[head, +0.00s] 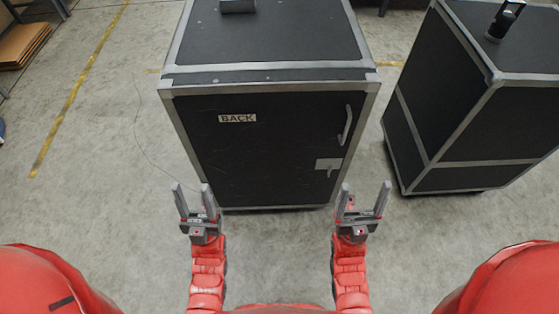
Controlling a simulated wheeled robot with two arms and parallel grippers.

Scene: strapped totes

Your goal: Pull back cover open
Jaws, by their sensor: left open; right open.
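A black flight case with grey metal edges (266,37) stands upright in front of me. Its front cover (260,160) carries a "BACK" label (237,118) and looks shut. A light curved handle (345,125) is at the cover's upper right, with a metal latch plate (328,164) below it. My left gripper (192,192) is open and empty, low in the view near the case's lower left. My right gripper (363,197) is open and empty near the lower right, below the latch plate. Neither gripper appears to touch the case.
A second black case (465,110) stands close on the right, with a dark and silver object (505,20) on top. A dark item (238,6) lies on the first case's top. Flat brown boards (22,45) are at the far left. Concrete floor (110,190) on the left is free.

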